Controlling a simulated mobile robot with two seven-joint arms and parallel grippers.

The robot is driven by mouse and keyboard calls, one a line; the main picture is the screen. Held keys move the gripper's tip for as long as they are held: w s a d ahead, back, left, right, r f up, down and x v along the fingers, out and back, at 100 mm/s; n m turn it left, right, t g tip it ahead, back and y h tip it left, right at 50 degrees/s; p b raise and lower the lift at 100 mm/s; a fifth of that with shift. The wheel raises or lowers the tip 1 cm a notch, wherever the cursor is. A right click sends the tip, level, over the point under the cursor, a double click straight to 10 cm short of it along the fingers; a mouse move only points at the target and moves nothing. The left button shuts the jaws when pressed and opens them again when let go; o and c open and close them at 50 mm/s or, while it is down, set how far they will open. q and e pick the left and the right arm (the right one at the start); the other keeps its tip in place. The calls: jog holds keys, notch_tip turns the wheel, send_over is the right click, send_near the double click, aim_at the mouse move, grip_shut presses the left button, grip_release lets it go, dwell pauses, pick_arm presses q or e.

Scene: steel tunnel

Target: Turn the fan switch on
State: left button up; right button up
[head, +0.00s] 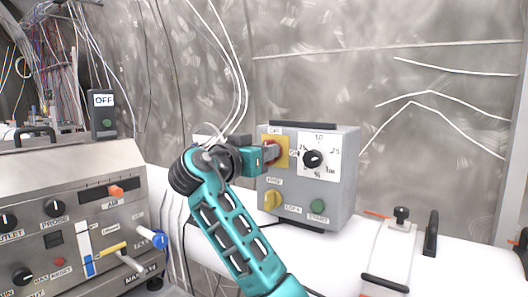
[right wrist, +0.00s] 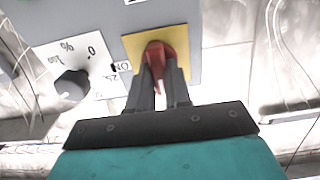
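A grey control box (head: 346,185) stands on a white surface in the head view. At its upper left is a red rotary switch (head: 271,152) on a yellow plate (head: 282,152), with a small label above that I cannot read clearly and an "ON" mark beside it. My right gripper (head: 264,155) reaches it from the left. In the right wrist view its fingers (right wrist: 158,82) are on both sides of the handle of the red switch (right wrist: 157,53), appearing closed on it. The yellow plate (right wrist: 184,42) shows behind. My left gripper is not in view.
A metal panel (head: 80,200) with knobs stands at left. A clamp-like fixture (head: 392,250) is at right. Cables hang behind my arm.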

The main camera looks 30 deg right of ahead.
grip_shut()
